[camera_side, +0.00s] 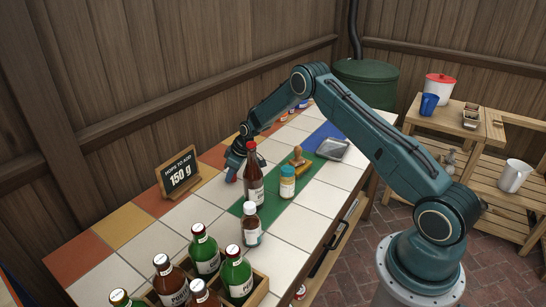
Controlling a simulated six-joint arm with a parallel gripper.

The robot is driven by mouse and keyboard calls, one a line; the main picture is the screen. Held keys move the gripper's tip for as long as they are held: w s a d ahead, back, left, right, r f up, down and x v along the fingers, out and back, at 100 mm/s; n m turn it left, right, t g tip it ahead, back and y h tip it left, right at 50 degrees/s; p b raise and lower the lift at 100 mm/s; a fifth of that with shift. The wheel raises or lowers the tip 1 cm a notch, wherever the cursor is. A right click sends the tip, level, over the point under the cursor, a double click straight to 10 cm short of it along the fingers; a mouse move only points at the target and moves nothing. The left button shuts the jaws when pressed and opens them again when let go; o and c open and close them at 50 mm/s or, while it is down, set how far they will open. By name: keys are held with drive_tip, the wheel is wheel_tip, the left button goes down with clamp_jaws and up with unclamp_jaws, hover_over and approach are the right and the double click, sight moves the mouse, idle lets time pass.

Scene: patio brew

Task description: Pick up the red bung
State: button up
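My gripper (234,167) is low over the tiled counter, pointing down just left of and behind a tall brown bottle (254,180). The bottle hides part of it. A tiny reddish patch shows at the gripper's fingertips. I cannot tell whether this is the red bung, or whether the fingers are open or shut on it. No other red bung can be made out clearly.
A sign (180,174) reading 150 g stands left of the gripper. A wooden crate (262,289) of capped bottles fills the front.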

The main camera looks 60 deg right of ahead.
drive_tip(key=shift+r, duration=0.15)
wheel_tip(320, 180, up, 20)
drive_tip(key=shift+f, duration=0.1)
idle(0.8)
idle(0.4)
